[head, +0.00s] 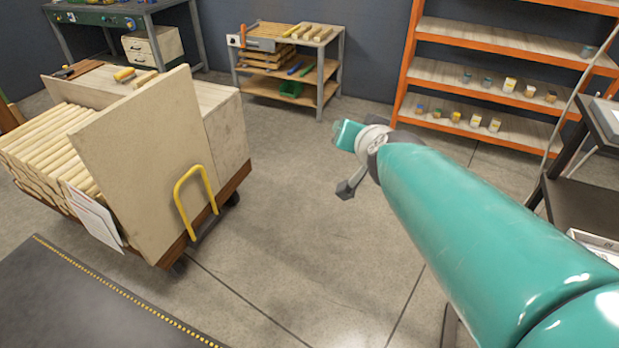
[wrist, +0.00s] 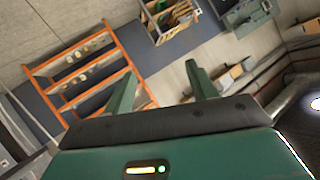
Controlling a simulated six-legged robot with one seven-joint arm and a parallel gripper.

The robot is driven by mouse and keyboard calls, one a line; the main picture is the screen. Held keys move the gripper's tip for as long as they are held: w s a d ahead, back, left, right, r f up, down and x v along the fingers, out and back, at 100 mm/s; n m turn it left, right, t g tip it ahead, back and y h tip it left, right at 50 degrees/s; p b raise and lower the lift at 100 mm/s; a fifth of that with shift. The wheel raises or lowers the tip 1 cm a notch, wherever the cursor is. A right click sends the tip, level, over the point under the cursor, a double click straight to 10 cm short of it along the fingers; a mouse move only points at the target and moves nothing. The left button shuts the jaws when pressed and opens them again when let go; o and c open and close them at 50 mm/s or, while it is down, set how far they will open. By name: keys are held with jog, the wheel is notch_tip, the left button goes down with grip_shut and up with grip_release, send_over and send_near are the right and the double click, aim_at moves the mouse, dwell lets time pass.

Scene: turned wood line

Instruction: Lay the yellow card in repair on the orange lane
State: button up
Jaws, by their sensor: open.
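I cannot make out a yellow card, a repair place or an orange lane in either view. My gripper (wrist: 160,68) is open and empty in the wrist view, its two green fingers spread apart with the room behind them. In the head view my teal arm reaches in from the right and ends above the bare floor; the fingers cannot be made out clearly there. Nothing touches the gripper.
A wooden cart (head: 226,140) with stacked wood, an upright panel (head: 140,165) and a yellow handle (head: 190,187) stands left. A workbench (head: 289,62) and an orange shelf rack (head: 404,60) with small pots stand behind. The concrete floor (head: 290,240) between is free.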

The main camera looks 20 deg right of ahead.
jog(key=s+a+f+n+g+y, duration=0.3)
jog(key=s+a+f+n+g, duration=0.1)
jog(key=s+a, duration=0.6)
jog(key=shift+a+f+n+g, duration=0.15)
jog(key=shift+f+n+g, duration=0.3)
jog(key=shift+n, duration=0.45)
jog(key=shift+o, duration=0.5)
jog(key=s+f+n+g, duration=0.1)
jog(key=s+f+g, duration=0.1)
jog(key=s, duration=0.3)
jog(key=shift+s+d+h, duration=0.2)
jog(key=shift+s+h, duration=0.1)
jog(key=shift+s, duration=0.05)
jog(key=shift+d, duration=0.1)
